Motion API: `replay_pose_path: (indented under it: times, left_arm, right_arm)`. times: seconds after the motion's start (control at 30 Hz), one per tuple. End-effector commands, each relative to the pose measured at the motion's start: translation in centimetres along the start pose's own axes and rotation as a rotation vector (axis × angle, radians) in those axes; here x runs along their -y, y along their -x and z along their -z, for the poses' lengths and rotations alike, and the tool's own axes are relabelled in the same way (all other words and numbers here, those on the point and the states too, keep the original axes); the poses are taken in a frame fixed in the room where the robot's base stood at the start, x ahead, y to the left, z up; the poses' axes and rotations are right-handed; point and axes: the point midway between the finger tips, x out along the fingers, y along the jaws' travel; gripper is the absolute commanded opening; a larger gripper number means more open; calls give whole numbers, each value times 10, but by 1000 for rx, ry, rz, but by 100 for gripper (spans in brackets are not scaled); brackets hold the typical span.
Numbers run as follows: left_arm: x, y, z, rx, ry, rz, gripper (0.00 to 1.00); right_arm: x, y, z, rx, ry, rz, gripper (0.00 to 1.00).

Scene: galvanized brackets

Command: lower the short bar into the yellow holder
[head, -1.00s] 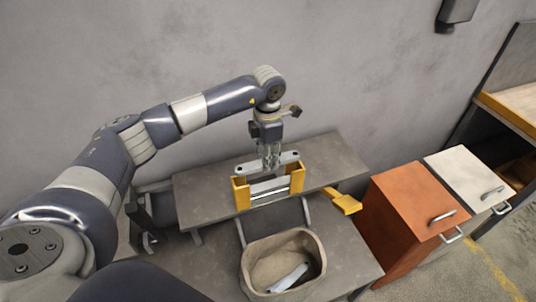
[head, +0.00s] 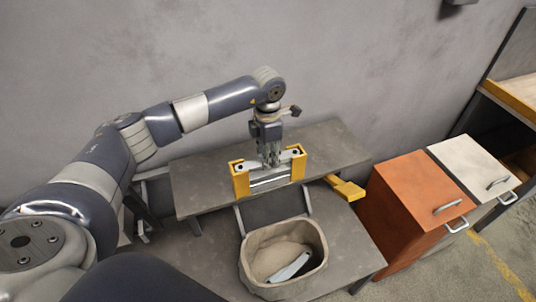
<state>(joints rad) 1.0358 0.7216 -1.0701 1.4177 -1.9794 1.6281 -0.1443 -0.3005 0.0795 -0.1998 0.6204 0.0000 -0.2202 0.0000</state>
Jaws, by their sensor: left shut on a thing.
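The yellow holder (head: 241,184) stands at the front edge of the raised grey shelf, with an upright at each end. My left gripper (head: 269,163) points down over its middle and is shut on the short bar (head: 286,157), a pale grey metal bar with a hole near each end. The bar lies lengthwise between the uprights, about level with their tops. Whether it rests on anything below is hidden. More grey metal (head: 268,181) shows lower in the holder. My right gripper is not in view.
A tan bin (head: 254,243) on the lower bench holds a loose pale bar (head: 289,267). A yellow piece (head: 345,188) juts out at the shelf's right. Orange (head: 415,195) and white (head: 470,160) cabinets stand at the right. The shelf right of the holder is clear.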

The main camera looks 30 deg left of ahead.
Motion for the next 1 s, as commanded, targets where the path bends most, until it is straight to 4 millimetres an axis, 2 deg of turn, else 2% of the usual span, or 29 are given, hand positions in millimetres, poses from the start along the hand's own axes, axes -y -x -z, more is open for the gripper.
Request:
replay_pose_path:
  times: [0.37, 0.4, 0.5, 0.83, 1.0]
  left_arm:
    - [0, -3, 0, 1, 0, -1, 0]
    - [0, -3, 0, 1, 0, -1, 29]
    - [0, -3, 0, 1, 0, -1, 50]
    - [0, -3, 0, -1, 0, 0, 50]
    - [-1, 13, 0, 2, -1, -1, 50]
  right_arm:
    - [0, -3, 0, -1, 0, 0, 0]
    - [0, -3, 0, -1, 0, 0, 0]
    - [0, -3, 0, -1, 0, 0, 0]
    - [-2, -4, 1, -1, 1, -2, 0]
    - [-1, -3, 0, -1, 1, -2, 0]
